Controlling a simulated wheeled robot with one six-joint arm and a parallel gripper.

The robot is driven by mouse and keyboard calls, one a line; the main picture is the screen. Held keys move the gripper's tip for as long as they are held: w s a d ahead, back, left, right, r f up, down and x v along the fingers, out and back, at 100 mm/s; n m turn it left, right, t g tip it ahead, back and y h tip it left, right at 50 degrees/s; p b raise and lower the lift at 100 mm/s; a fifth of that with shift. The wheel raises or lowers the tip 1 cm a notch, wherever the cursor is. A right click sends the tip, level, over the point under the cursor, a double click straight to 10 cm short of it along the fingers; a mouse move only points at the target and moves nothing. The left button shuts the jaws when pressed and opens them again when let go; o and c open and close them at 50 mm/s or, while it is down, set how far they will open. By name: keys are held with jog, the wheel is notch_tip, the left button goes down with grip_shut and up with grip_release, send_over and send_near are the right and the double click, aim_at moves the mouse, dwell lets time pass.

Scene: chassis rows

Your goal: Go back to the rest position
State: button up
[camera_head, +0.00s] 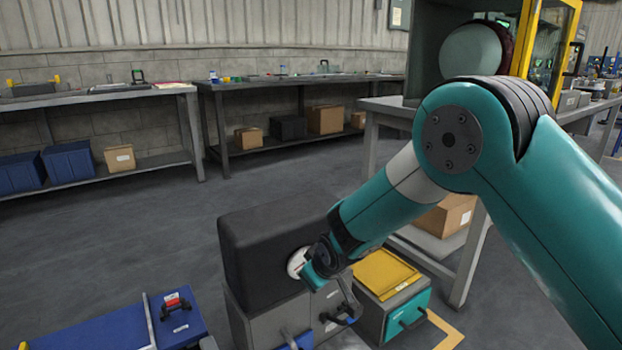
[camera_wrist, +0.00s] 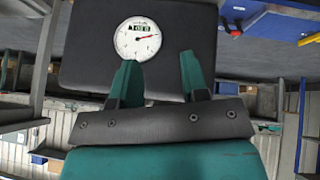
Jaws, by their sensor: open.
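My gripper (camera_wrist: 160,70) is open and empty in the wrist view, its two teal fingers apart. It points toward a dark box (camera_wrist: 90,55) with a round white dial (camera_wrist: 138,39) on its face. In the head view my gripper (camera_head: 318,279) is low, in front of the dark box (camera_head: 258,235), and hides part of the white dial (camera_head: 297,262). Whether the fingers touch the box I cannot tell. My arm reaches down and left from the right side.
The dark box stands on a grey cabinet (camera_head: 270,325). Right of it is a teal-fronted unit (camera_head: 405,316) with a yellow top. A blue case (camera_head: 95,335) lies at lower left. A grey table (camera_head: 385,105) with a yellow-framed machine is behind my arm. Floor at left (camera_head: 130,230) is clear.

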jog(key=s+d+r+m+g, duration=0.1)
jog(key=s+d+r, duration=0.15)
jog(key=r, duration=0.25)
jog(key=s+d+r+g, duration=0.1)
jog(key=s+r, duration=0.3)
jog(key=s+d+r+g+y, duration=0.1)
jog(key=s+d+r, duration=0.25)
jog(key=s, duration=0.55)
jog(key=s+d+r+m+g, duration=0.1)
jog(key=s+d+r+g, duration=0.2)
jog(key=s, duration=0.6)
jog(key=s+d+r+y, duration=0.1)
jog(key=s+d+r, duration=0.35)
jog(key=s, duration=0.55)
notch_tip(320, 180, up, 36)
jog(key=p, duration=3.5)
jog(key=shift+w+a, duration=0.3)
jog(key=shift+a, duration=0.15)
